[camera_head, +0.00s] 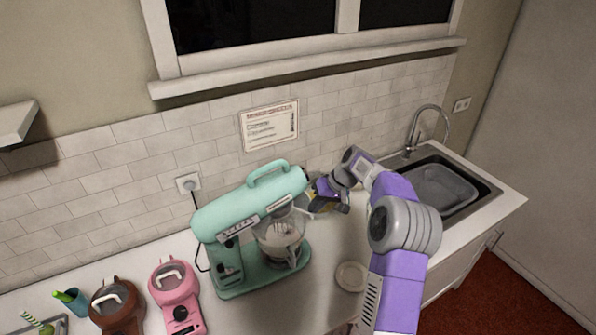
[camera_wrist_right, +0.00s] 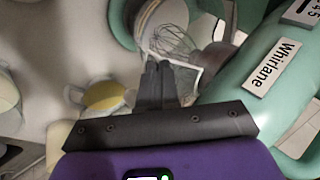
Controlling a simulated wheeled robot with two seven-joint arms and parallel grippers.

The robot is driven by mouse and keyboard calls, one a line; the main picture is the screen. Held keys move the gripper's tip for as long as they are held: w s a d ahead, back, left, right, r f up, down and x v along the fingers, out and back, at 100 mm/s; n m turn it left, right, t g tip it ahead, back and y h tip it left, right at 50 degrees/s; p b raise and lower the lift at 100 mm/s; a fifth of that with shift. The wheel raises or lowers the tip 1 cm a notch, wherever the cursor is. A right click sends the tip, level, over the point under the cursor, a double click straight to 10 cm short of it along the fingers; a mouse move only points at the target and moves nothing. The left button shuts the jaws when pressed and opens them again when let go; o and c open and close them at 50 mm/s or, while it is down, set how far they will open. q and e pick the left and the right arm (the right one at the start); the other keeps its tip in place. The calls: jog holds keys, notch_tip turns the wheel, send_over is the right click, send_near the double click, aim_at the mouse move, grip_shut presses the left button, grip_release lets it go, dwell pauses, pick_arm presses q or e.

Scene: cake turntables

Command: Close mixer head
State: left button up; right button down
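The mint-green stand mixer (camera_head: 230,262) stands on the counter. Its head (camera_head: 245,203) with a top handle lies above the glass bowl (camera_head: 279,238); I cannot tell whether it is fully down or slightly raised. In the right wrist view the head (camera_wrist_right: 284,62) with the word "Whirlane" is at the right, and a wire whisk (camera_wrist_right: 172,42) shows past my fingertips. My right gripper (camera_head: 313,207) is at the front end of the head, beside the bowl. Its fingers (camera_wrist_right: 158,82) look shut together with nothing visible between them. Contact with the mixer is unclear. My left gripper is not in view.
A pink appliance (camera_head: 174,291) and a brown one (camera_head: 116,306) stand left of the mixer. A small pale dish (camera_head: 351,276) lies right of it. A sink (camera_head: 444,188) is at the right. The tiled wall is close behind the mixer.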

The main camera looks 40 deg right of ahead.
pick_arm(q)
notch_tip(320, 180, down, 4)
jog(key=b, duration=0.2)
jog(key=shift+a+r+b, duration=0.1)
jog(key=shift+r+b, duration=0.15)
jog(key=shift+b, duration=0.15)
pick_arm(e)
notch_tip(320, 180, down, 6)
jog(key=y, duration=0.1)
jog(key=shift+a+f, duration=0.15)
jog(key=shift+s+f, duration=0.15)
pick_arm(q)
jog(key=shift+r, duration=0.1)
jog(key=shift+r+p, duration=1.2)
jog(key=shift+p, duration=0.1)
pick_arm(e)
jog(key=w+r+v, duration=0.1)
jog(key=v, duration=1.3)
jog(key=shift+w+a, duration=0.2)
jog(key=shift+a, duration=0.2)
jog(key=shift+f, duration=0.1)
